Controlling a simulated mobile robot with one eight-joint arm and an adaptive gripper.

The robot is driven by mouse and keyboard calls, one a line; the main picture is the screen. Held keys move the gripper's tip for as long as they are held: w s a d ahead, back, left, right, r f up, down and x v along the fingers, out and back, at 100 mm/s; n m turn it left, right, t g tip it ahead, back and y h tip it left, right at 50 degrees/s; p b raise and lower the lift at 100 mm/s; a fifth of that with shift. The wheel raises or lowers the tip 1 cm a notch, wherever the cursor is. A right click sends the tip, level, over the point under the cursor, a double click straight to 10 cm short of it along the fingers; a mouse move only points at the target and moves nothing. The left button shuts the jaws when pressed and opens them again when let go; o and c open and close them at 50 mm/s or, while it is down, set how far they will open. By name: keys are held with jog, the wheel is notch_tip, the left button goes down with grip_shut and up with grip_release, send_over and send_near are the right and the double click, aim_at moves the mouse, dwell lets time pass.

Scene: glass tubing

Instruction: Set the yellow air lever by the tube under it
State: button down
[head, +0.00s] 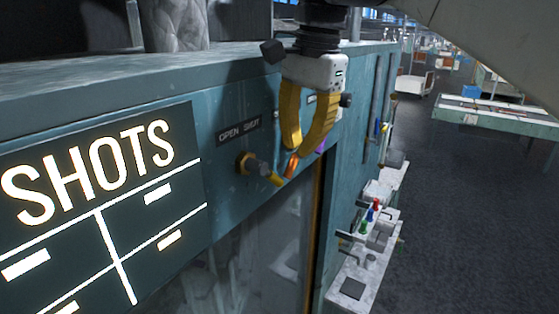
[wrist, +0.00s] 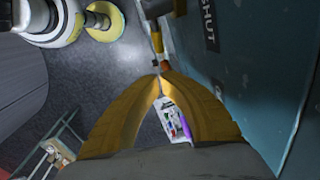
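On the teal cabinet front in the head view, a brass fitting with a grey hub carries a short yellow lever (head: 274,179), below and right of the OPEN SHUT label (head: 238,131). An orange piece (head: 291,164) shows beside the lever's end, close to my fingertips. My gripper (head: 297,149) points down, with its two yellow fingers meeting at the tips and nothing visible between them. In the wrist view the lever (wrist: 155,58) shows just beyond the fingertips (wrist: 158,75); I cannot tell whether they touch. I cannot clearly make out the tube under the lever.
A dark SHOTS board (head: 95,180) is at the left of the cabinet front. A dim glass-like panel (head: 245,260) lies below the lever. A pale shelf with coloured small items (head: 370,225) juts out at the right. Open floor (head: 460,230) lies beyond it.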

aim_at(283, 184)
jog(key=s+a+f, duration=0.1)
jog(key=a+f, duration=0.1)
jog(key=shift+s+a+f+p, duration=0.15)
jog(key=shift+s+f+p, duration=0.2)
jog(key=shift+p, duration=0.05)
jog(key=shift+a+f+g+y, duration=0.1)
jog(key=shift+f+g+y, duration=0.3)
jog(key=shift+g+y, duration=0.15)
dwell(0.4)
